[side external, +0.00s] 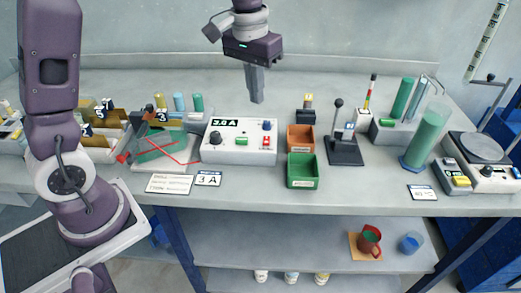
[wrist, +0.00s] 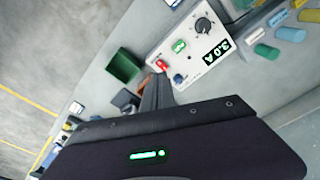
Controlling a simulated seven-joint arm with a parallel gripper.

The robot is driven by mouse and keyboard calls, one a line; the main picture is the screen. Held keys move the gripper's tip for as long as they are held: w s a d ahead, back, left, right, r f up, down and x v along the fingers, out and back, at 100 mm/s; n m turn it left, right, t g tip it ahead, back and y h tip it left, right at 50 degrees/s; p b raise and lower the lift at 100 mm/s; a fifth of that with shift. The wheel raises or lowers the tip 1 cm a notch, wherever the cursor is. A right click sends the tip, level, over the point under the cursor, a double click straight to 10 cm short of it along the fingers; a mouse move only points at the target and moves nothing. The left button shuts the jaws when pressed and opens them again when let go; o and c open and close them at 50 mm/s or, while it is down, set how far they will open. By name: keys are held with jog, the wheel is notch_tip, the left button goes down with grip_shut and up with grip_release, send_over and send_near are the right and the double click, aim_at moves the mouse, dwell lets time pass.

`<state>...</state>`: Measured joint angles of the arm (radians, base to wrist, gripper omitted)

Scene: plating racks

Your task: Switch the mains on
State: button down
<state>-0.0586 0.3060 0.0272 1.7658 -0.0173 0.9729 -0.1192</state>
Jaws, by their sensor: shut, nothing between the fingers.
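A white power supply box (side external: 238,155) stands on the bench, with a lit display (side external: 231,122) reading 3.0 A. Its front has a dark knob (side external: 215,138), a green button (side external: 241,141), a blue knob (side external: 267,125) and a red switch (side external: 266,142) at the right end. The red switch (wrist: 161,65) also shows in the wrist view, just beyond my fingertips. My gripper (side external: 257,99) is shut and empty, pointing down above the right rear of the box, apart from it. The switch's exact tilt is too small to tell.
Orange (side external: 300,135) and green (side external: 303,172) bins stand right of the box, then a black lever stand (side external: 345,150). A rack with red leads (side external: 160,145) is to its left. Cards, one reading 3 A (side external: 208,179), lie in front.

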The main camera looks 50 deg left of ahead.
jog(key=s+d+r+m+t, duration=0.1)
jog(key=s+d+r+t, duration=0.1)
jog(key=s+r, duration=0.7)
jog(key=s+f+m+t, duration=0.15)
jog(key=s+f, duration=0.25)
jog(key=s, duration=1)
jog(key=w+r+m+g, duration=0.2)
jog(key=w+r+m, duration=0.15)
jog(key=w, duration=0.85)
jog(key=m+g, duration=0.3)
jog(key=m, duration=0.2)
send_over(266, 142)
notch_tip(266, 142, down, 8)
jog(key=shift+r, duration=0.25)
jog(key=shift+f, duration=0.1)
notch_tip(266, 142, down, 14)
jog(key=shift+r, duration=0.1)
